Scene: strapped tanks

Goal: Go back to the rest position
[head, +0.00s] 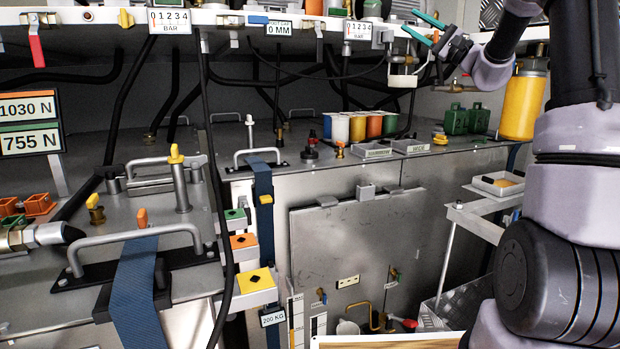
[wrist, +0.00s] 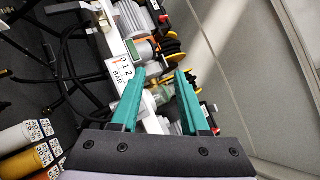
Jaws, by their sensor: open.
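My gripper (head: 426,26) shows at the top right of the head view, raised near the overhead shelf. Its two teal fingers are spread apart with nothing between them. In the wrist view the open fingers (wrist: 158,92) point toward shelf equipment, including a white gauge label (wrist: 122,72) marked BAR. My arm reaches in from the right edge of the head view. The blue-strapped tanks (head: 120,215) stand below and to the left, clear of my gripper.
The overhead shelf (head: 230,18) carries gauges, valves and hanging cables close to my gripper. A yellow cylinder (head: 522,105) hangs beside my arm. Coloured canisters (head: 357,127) and green jerrycans (head: 456,119) stand on the far tank top. A white tray (head: 478,184) sits at right.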

